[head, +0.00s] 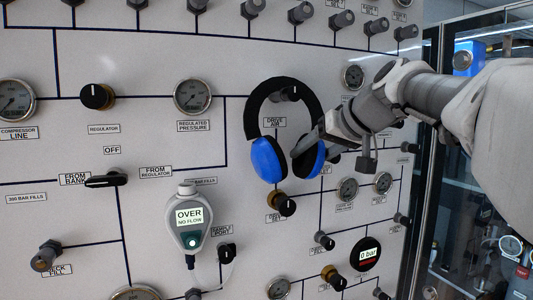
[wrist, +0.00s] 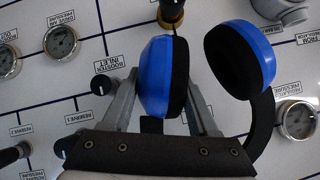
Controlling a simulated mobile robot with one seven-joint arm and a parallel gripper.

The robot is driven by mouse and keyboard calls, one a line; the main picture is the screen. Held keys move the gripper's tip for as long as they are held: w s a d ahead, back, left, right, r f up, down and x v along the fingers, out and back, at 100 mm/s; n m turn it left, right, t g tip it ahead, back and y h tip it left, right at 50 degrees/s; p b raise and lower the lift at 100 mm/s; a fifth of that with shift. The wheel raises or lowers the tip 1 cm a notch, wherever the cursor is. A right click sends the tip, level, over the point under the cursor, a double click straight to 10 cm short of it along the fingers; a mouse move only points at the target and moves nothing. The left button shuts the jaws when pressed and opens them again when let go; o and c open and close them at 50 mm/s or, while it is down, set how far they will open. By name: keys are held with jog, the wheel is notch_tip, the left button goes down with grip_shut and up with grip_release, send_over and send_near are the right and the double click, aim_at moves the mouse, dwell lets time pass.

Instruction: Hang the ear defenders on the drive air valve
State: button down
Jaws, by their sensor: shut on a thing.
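The ear defenders (head: 309,103) have a black headband and two blue cups. In the head view they are upright against the panel, headband arched at the top and cups below. The drive air valve (head: 291,94) shows as a dark knob just under the top of the arch, above the DRIVE AIR label. I cannot tell whether the band rests on it. My gripper (head: 310,146) comes in from the right and is shut on the right-hand cup. In the wrist view this blue cup (wrist: 156,75) sits between the fingers of my gripper (wrist: 160,88); the other cup (wrist: 240,58) hangs free.
A grey flow meter (head: 189,222) with a lit screen hangs below left. A brass-based knob (head: 281,203) sits just below the cups. A regulated pressure gauge (head: 192,96) is to the left, and small gauges (head: 347,189) lie below my arm. A glass-doored cabinet (head: 470,170) stands at right.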

jog(key=shift+c, duration=0.4)
grip_release()
